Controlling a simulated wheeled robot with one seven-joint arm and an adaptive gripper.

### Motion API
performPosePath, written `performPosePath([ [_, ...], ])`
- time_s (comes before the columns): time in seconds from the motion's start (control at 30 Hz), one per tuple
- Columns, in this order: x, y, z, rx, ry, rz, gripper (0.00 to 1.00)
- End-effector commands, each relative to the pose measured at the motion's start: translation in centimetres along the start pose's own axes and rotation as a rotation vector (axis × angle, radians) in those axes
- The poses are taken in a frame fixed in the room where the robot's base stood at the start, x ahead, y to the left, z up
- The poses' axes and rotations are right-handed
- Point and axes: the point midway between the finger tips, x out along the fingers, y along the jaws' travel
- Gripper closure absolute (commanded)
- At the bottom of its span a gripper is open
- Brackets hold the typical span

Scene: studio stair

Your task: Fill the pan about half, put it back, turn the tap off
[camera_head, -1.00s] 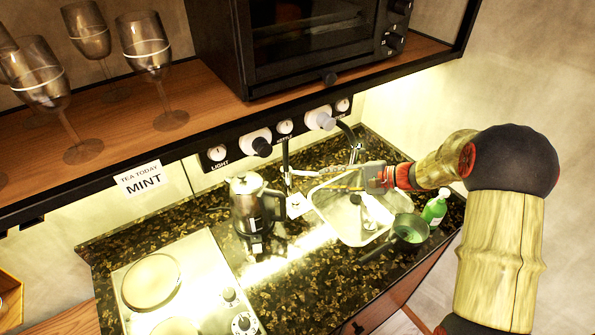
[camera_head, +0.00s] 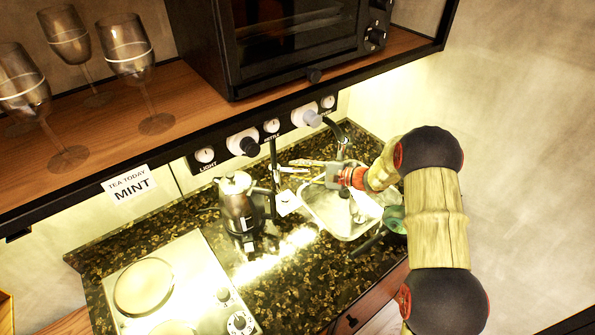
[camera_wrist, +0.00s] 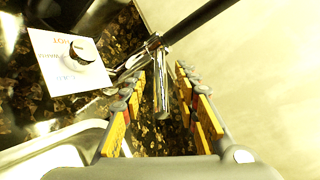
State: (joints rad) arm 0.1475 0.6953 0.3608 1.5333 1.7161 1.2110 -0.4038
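The pan (camera_head: 393,220), small and dark green, stands at the right of the sink (camera_head: 324,222), partly hidden behind my arm; its handle points down-left. I cannot see how full it is. The tap is a black post with chrome fittings (camera_head: 289,171) behind the sink. In the wrist view, a chrome fitting (camera_wrist: 155,78) on a black tube shows between and beyond my fingers. My gripper (camera_head: 314,169) is over the back of the sink, pointing left. In the wrist view it is open (camera_wrist: 160,85), with nothing clearly held. Running water cannot be made out.
A card with a round knob (camera_wrist: 83,57) lies left of the sink. A metal kettle (camera_head: 239,205) stands farther left, beside the hob (camera_head: 190,270). The shelf with knobs (camera_head: 271,126) and an oven (camera_head: 290,40) overhangs the counter.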

Motion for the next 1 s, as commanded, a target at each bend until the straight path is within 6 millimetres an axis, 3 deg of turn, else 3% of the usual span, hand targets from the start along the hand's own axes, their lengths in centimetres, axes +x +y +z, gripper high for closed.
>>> performPosePath([
  [0.33, 0.54, -0.04, 0.02, -0.001, 0.000, 0.000, 0.69],
  [0.87, 0.52, -0.02, 0.02, -0.001, 0.000, 0.000, 0.99],
  [1.0, 0.52, -0.01, 0.01, 0.000, 0.000, 0.001, 1.00],
])
